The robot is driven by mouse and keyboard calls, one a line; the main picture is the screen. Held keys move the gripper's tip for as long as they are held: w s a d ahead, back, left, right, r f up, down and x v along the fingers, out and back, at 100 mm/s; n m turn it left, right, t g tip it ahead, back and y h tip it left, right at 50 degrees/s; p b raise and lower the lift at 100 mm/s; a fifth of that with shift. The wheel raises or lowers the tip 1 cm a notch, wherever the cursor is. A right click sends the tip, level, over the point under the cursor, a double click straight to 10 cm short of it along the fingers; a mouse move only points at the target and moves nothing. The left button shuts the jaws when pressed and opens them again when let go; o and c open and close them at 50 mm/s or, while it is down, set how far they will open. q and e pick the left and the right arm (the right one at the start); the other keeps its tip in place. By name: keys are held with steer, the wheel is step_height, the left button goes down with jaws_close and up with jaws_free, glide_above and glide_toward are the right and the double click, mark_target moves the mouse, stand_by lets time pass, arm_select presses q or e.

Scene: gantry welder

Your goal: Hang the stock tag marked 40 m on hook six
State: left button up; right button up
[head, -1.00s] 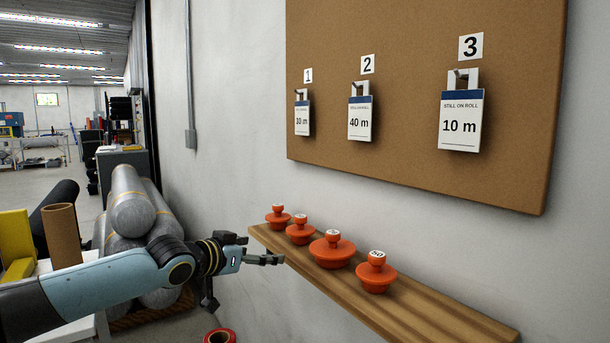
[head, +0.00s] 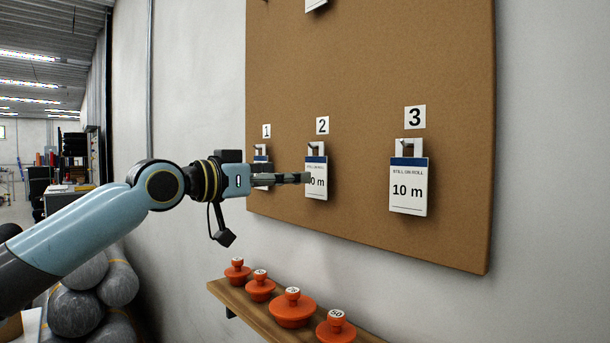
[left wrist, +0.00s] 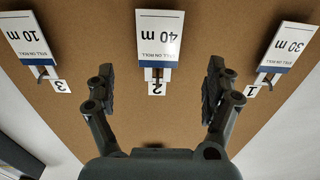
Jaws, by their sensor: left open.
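The stock tag marked 40 m (head: 316,190) is a white card with a blue band, hanging on hook two of the cork board. In the left wrist view the 40 m tag (left wrist: 160,36) appears upside down, near the top middle. My left gripper (head: 305,178) is in front of the board at the tag's height, and its fingers partly cover the tag in the head view. In the left wrist view my left gripper (left wrist: 157,85) is open and empty, its fingers to either side of the hook-two label. Hook six cannot be made out. My right gripper is not in view.
The 10 m tag (head: 408,190) hangs on hook three, and the 30 m tag (left wrist: 289,46) on hook one. Below the cork board (head: 370,75), a wooden shelf (head: 258,318) carries several orange knobbed weights (head: 293,309).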

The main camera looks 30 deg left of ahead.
mark_target(315, 167)
arm_select(q)
steer(key=p+x, duration=0.1)
steer(key=x, duration=0.4)
steer(key=shift+w+d+r, duration=0.1)
steer(key=shift+w+d, duration=0.1)
steer(key=shift+w, duration=0.05)
steer(key=shift+w+d, duration=0.2)
steer(key=shift+w, duration=0.35)
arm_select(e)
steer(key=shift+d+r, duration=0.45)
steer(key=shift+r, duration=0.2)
arm_select(q)
steer(key=c, duration=1.2)
steer(key=o, duration=0.4)
steer(key=shift+c, duration=0.2)
steer(key=c, duration=0.6)
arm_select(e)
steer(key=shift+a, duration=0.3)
arm_select(q)
steer(key=shift+r+p, duration=0.35)
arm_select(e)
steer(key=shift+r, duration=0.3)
arm_select(q)
steer(key=shift+r, duration=0.25)
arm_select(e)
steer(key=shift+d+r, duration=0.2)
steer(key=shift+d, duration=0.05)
